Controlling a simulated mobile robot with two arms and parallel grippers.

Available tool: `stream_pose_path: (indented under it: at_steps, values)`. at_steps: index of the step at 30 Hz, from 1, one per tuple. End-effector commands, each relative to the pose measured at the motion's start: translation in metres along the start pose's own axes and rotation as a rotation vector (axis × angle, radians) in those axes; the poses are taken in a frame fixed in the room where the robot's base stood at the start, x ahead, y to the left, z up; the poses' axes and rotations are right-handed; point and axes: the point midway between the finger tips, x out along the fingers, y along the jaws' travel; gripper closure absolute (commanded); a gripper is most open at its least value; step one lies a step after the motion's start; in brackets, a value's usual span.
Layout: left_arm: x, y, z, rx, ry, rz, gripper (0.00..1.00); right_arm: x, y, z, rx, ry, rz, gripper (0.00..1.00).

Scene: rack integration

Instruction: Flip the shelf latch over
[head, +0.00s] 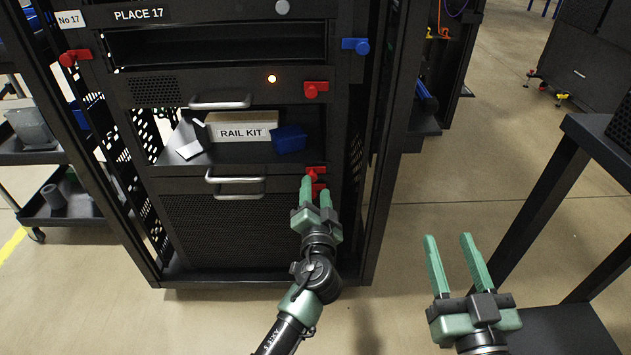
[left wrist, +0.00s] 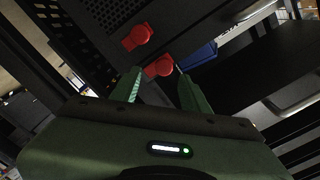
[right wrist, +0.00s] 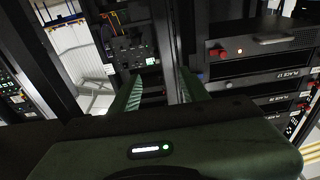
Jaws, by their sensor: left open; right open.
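Two red latches sit one above the other on the right post by the rack shelf (head: 225,157): an upper one (head: 316,172) and a lower one partly hidden behind my left gripper (head: 316,188). The left wrist view shows two red latches, one (left wrist: 137,37) further off and one (left wrist: 162,66) just beyond and between the fingertips. My left gripper is open; I cannot tell whether it touches the latch. Another red latch (head: 315,90) is higher on the same post. My right gripper (head: 449,238) is open and empty, away from the rack over the floor.
The shelf carries a RAIL KIT box (head: 242,131), a blue bin (head: 289,138) and a white card. Silver handles (head: 238,179) stick out from the rack front. A blue latch (head: 355,45) is at upper right. A dark table (head: 600,140) stands right; a cart stands left.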

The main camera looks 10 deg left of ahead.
Motion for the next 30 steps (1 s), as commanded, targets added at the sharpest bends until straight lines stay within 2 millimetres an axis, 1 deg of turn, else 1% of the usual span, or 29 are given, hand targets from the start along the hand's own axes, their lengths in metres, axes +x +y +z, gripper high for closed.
stream_pose_path:
  at_steps: [1, 3, 7, 11, 24, 27, 29, 30]
  values:
    - [-0.01, 0.0, 0.0, -0.002, -0.002, 0.002, 0.55, 0.0, 0.001, 0.003, -0.001, -0.022, 0.001, 0.55]
    - [-0.021, 0.0, 0.0, -0.002, -0.001, 0.002, 0.55, -0.001, 0.001, 0.007, -0.002, -0.043, 0.002, 0.55]
    - [-0.033, 0.001, -0.001, -0.001, 0.001, 0.002, 0.55, -0.001, 0.002, 0.012, -0.002, -0.065, 0.004, 0.55]
    - [-0.038, 0.0, -0.001, -0.001, 0.001, 0.001, 0.55, -0.002, 0.002, 0.014, -0.002, -0.074, 0.004, 0.55]
    - [-0.038, 0.0, 0.0, -0.005, 0.0, 0.003, 0.55, -0.002, 0.002, 0.014, -0.002, -0.073, 0.005, 0.55]
    - [-0.044, -0.001, 0.007, -0.041, -0.006, 0.03, 0.55, -0.002, 0.002, 0.014, -0.003, -0.073, 0.005, 0.55]
    - [-0.052, -0.002, 0.016, -0.09, -0.011, 0.066, 0.55, -0.002, 0.002, 0.014, -0.003, -0.073, 0.005, 0.55]
    - [-0.059, -0.004, 0.021, -0.134, -0.013, 0.098, 0.55, -0.002, 0.002, 0.014, -0.003, -0.073, 0.005, 0.55]
